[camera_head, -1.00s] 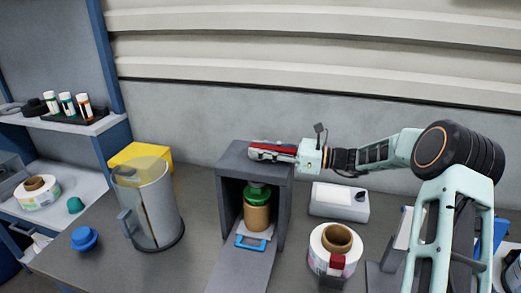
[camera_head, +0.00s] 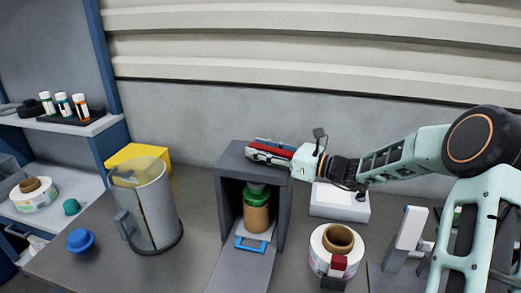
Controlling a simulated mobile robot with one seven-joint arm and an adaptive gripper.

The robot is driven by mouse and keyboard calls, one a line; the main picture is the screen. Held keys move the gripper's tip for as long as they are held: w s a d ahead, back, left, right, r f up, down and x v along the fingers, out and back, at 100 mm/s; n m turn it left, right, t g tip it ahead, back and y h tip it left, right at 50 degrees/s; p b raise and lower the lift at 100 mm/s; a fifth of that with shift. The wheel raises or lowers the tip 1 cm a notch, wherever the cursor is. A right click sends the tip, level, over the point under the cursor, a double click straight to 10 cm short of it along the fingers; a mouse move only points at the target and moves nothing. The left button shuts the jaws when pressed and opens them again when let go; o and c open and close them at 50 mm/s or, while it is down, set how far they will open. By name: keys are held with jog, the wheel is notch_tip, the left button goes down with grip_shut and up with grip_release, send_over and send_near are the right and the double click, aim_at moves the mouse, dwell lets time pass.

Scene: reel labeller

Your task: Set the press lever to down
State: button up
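A grey box-shaped housing (camera_head: 230,215) with an open front stands on the bench; I take it for the press. Inside are a brown cylinder (camera_head: 257,217) and a green part (camera_head: 257,197) above it. My gripper (camera_head: 258,150) lies nearly level at the top of the housing, reaching in from the right. A red bar (camera_head: 270,147) shows along its fingers; I cannot tell whether it is the press lever or part of my gripper. Whether the fingers are open or shut is unclear at this angle. No lever can be clearly made out.
A blue handle (camera_head: 250,245) lies before the cylinder. A clear jug (camera_head: 150,210) stands left of the housing, a yellow block (camera_head: 135,155) behind it. A label reel (camera_head: 322,255) stands right, with a white box (camera_head: 338,200) behind. An upright white plate (camera_head: 405,238) is farther right.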

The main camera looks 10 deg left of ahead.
jog(key=shift+o, duration=0.4)
jog(key=shift+f, duration=0.1)
jog(key=shift+s+d, duration=0.1)
jog(key=shift+d, duration=0.25)
jog(key=v, duration=1.1)
jog(key=shift+s+d, duration=0.1)
jog(key=shift+s, duration=0.05)
jog(key=shift+c, duration=0.3)
